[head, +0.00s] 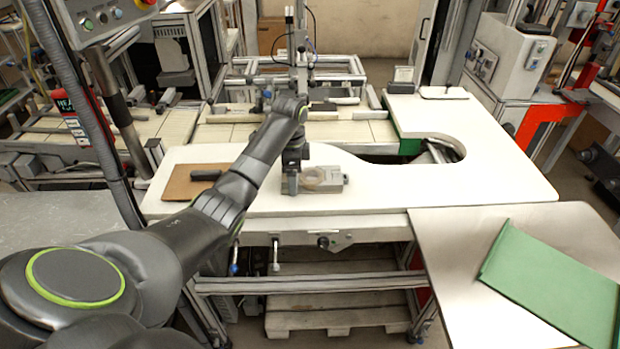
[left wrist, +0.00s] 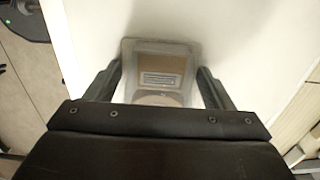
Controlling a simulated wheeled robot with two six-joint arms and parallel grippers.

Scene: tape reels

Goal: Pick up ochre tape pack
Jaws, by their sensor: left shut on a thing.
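The ochre tape pack (left wrist: 160,66) shows in the left wrist view as a clear-edged pack with a tan face, a small grey label and a pale round shape at its near end. My left gripper (left wrist: 161,78) has a finger on each side of it and is shut on it. In the head view, my left gripper (head: 293,180) points down at the middle of the white worktop, and the pack (head: 320,178) shows only partly beside it. I cannot tell whether the pack touches the worktop. My right gripper is in neither view.
The white worktop (head: 470,190) has a curved cut-out at the right. A brown board (head: 185,184) with a dark handled item (head: 206,175) lies left of the gripper. A green folder (head: 555,285) lies on the lower side table (head: 450,240). Fixtures stand behind.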

